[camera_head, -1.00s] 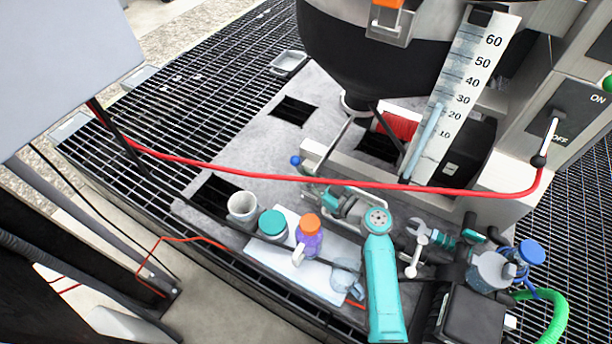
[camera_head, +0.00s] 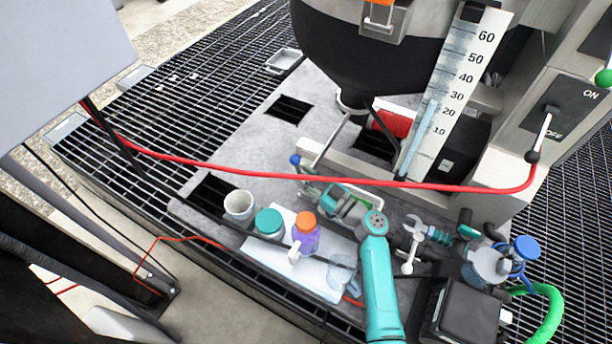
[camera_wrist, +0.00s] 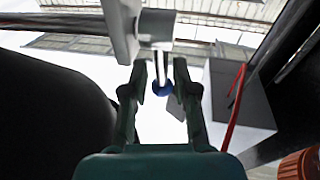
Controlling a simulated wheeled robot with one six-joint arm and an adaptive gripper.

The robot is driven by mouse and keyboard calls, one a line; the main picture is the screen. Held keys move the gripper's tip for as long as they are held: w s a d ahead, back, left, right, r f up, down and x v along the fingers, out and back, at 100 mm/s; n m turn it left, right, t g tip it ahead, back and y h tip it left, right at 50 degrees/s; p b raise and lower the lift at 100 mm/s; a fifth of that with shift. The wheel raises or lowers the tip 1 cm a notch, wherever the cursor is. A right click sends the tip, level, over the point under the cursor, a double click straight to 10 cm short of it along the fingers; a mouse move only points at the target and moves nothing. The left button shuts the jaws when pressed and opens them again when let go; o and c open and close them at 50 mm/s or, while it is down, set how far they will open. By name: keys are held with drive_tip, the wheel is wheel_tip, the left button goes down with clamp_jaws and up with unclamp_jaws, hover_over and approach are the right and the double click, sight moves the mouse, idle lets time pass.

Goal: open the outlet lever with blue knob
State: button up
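The outlet lever's blue knob (camera_head: 295,159) shows in the camera_head view below the outlet of the big black vessel (camera_head: 375,60). In the camera_wrist view the blue knob (camera_wrist: 162,88) hangs at the end of a thin pale rod, seen between my two fingertips. My gripper (camera_wrist: 162,80) is open, with a finger on either side of the knob and a visible gap. In the camera_head view my gripper (camera_head: 312,180) is close to the knob, partly hidden by the red cable. Whether a finger touches the knob cannot be told.
A red cable (camera_head: 250,176) crosses in front of the gripper. A white cup (camera_head: 239,206), a teal-lidded jar (camera_head: 269,222), a purple bottle (camera_head: 305,232) and a clear beaker (camera_head: 341,270) stand nearby. A level scale (camera_head: 455,90) and an ON/OFF switch (camera_head: 552,115) are at right.

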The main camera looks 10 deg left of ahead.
idle(0.3)
wheel_tip(320, 180, up, 10)
idle(0.5)
